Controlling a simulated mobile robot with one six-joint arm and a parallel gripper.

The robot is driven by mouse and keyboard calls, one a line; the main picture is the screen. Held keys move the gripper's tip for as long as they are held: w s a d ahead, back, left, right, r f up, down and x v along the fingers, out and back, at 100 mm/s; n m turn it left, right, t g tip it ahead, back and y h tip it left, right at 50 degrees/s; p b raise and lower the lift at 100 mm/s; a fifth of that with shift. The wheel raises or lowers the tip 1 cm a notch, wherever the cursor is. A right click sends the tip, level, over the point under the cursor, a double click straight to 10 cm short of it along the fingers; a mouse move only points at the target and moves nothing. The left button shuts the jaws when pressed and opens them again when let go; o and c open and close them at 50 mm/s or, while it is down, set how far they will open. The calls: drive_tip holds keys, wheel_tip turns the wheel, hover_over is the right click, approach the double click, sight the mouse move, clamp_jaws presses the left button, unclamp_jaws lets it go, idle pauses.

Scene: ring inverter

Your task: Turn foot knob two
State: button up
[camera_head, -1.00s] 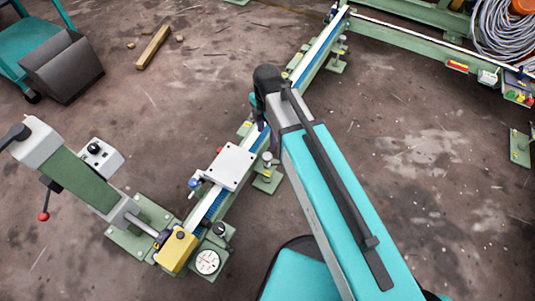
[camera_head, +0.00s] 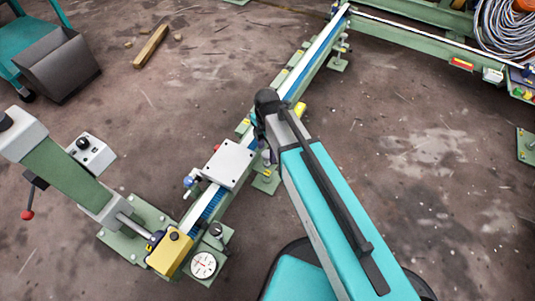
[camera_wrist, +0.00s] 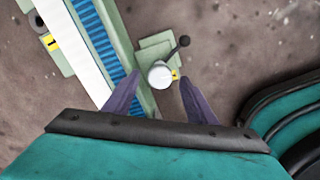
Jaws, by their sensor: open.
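In the wrist view a foot knob (camera_wrist: 160,75) with a pale round top and a black ball-ended lever stands on a green foot plate (camera_wrist: 151,51) beside the rail. A small yellow label beside it is partly hidden and I cannot read its number. My gripper (camera_wrist: 154,84) is open, with one purple finger left of the knob and one right of it; I cannot tell whether either touches it. In the head view my arm hides the gripper and its surroundings. A green foot (camera_head: 267,180) shows below the rail there.
The long green rail (camera_head: 213,203) carries a white plate (camera_head: 229,164), a yellow block (camera_head: 170,252) and a dial gauge (camera_head: 203,264). Another foot with a label reading 1 (camera_wrist: 52,43) lies across the rail. A grey bin (camera_head: 60,68) stands upper left. Floor to the right is mostly clear.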

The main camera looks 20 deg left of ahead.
drive_tip(key=shift+f, duration=0.7)
drive_tip(key=c, duration=1)
drive_tip(key=shift+c, duration=0.2)
drive_tip(key=shift+r+m+p, duration=0.2)
drive_tip(key=shift+m+p, duration=0.3)
drive_tip(key=shift+p, duration=0.35)
